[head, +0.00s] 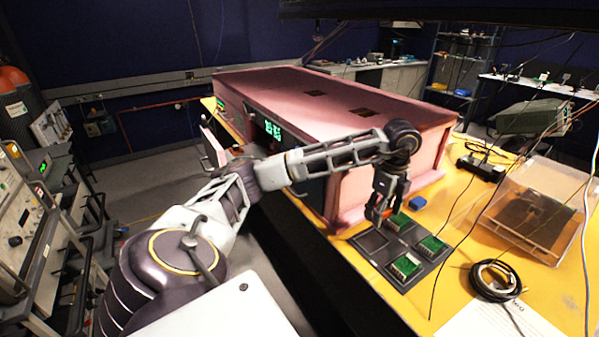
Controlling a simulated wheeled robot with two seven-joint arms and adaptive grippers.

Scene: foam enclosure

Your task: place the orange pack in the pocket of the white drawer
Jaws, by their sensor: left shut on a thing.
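My left gripper (378,215) points down at the near end of the pink foam enclosure, over the far edge of a dark tray (371,241). It is shut on the orange pack (387,213), of which only a small orange patch shows between the fingers. I cannot tell whether the pack touches the tray. A pale panel (212,148) stands out from the enclosure's left side and may be the front of the white drawer. My arm hides most of that area, and no pocket shows there. My right gripper is not in view.
The pink enclosure (345,105) fills the middle of the yellow table (400,300). The tray holds several green circuit boards (432,244). A blue block (417,202), a clear box (530,210), a coiled black cable (495,280) and a black power strip (481,167) lie to the right.

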